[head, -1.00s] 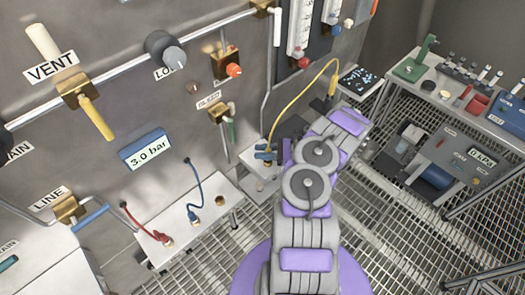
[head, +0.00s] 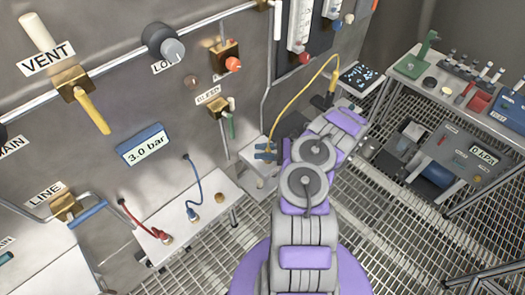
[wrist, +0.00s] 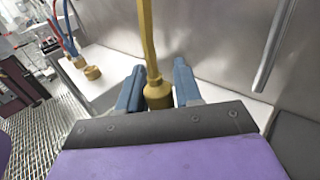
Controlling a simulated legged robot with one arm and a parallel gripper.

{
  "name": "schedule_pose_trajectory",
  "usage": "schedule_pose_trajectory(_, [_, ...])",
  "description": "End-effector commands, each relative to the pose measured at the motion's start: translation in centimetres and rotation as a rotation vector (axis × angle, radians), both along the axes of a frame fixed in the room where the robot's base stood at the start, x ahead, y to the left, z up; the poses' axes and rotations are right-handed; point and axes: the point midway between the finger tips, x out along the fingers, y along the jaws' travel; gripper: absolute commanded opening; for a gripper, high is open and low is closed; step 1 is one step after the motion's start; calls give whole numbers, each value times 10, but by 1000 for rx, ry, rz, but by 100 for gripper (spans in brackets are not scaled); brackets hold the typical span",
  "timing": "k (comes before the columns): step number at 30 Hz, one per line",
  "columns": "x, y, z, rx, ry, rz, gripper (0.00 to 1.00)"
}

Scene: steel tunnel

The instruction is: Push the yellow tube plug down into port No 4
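The yellow tube (head: 296,97) arcs from the right down to my gripper (head: 266,151), which is at the small pale ledge by the wall. In the wrist view the yellow tube plug (wrist: 158,94) has a brass body and stands roughly upright between the two blue fingertips of my gripper (wrist: 158,85). Port No 4 is hidden, and no port number is readable.
A white ledge (head: 222,187) carries the red tube's plug (head: 165,238), the blue tube's plug (head: 193,215) and an empty brass port (head: 219,198). A vertical pipe (head: 267,75) runs down the wall beside my gripper. A bench (head: 440,105) with instruments stands right, above grated floor.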

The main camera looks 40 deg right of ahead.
Motion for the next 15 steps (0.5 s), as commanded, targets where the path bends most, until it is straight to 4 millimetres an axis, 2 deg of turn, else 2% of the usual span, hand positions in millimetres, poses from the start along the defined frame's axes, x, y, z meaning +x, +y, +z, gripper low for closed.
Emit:
schedule_pose_trajectory(1, [0, 0, 1, 0, 0, 0, 39])
schedule_pose_trajectory(7, [0, 0, 1, 0, 0, 0, 58])
schedule_pose_trajectory(15, [-1, -1, 1, -1, -1, -1, 59])
